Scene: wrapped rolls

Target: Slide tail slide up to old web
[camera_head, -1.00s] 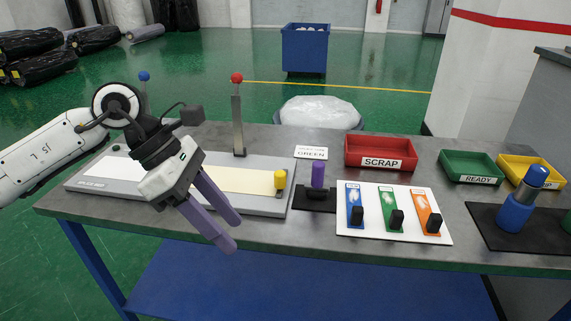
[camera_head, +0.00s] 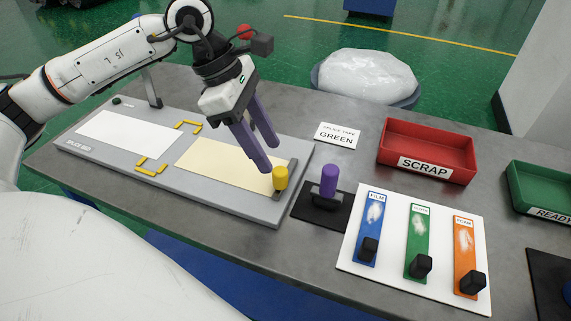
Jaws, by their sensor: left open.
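The grey splice bed (camera_head: 110,161) lies on the table at left. A white sheet (camera_head: 130,139), probably the old web, lies on its left part. A cream sheet (camera_head: 215,166) lies on its right part, with a gap between the two sheets. The yellow knob (camera_head: 280,177) stands upright at the cream sheet's right end on a dark slide bar. My left gripper (camera_head: 267,157) is open, its purple fingers pointing down over the cream sheet, just left of and behind the knob. I cannot tell whether a finger touches the knob. My right gripper is out of view.
Yellow corner brackets (camera_head: 152,166) mark the gap on the bed. A purple-handled tool (camera_head: 329,180) stands on a black pad to the right.

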